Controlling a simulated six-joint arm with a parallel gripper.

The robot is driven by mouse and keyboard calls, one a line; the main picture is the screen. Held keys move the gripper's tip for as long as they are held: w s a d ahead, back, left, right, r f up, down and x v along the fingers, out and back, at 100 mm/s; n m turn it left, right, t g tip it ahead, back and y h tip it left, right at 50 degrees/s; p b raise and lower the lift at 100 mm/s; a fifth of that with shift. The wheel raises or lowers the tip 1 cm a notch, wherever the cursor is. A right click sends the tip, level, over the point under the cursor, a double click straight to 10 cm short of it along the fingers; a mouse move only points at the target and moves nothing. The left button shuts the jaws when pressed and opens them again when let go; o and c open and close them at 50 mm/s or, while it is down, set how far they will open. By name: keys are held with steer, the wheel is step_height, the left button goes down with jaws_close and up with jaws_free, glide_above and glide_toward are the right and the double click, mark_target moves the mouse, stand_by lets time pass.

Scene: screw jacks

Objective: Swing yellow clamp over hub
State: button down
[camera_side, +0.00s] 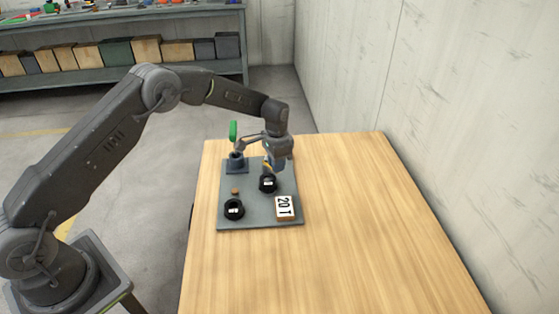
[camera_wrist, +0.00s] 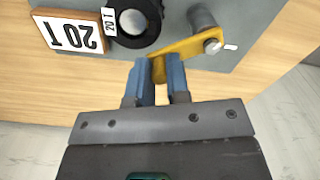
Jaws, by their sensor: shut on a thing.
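The yellow clamp (camera_wrist: 190,47) is a flat bar. It runs from a grey pivot post (camera_wrist: 203,18) to its free end, which sits between my gripper's blue fingers (camera_wrist: 159,82). My gripper is shut on that free end. The hub, a black ring with a pale centre (camera_wrist: 121,37), is just beyond the left finger, and the clamp lies beside it, not across it. In the side view, my gripper (camera_side: 270,167) is low behind the black hub (camera_side: 268,185). Only a small yellow bit of the clamp shows there, and the pivot is hidden.
The table's right side is clear.

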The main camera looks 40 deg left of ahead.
steer(key=m, duration=0.1)
steer(key=s+m, duration=0.1)
steer(key=m, duration=0.1)
steer(key=s+a+m, duration=0.1)
steer(key=m, duration=0.1)
steer(key=shift+s+m, duration=0.1)
steer(key=shift+m, duration=0.2)
stand_by(0.4)
steer(key=c, duration=1.1)
jaws_free()
steer(key=shift+r, duration=0.1)
step_height(320, 180, up, 14)
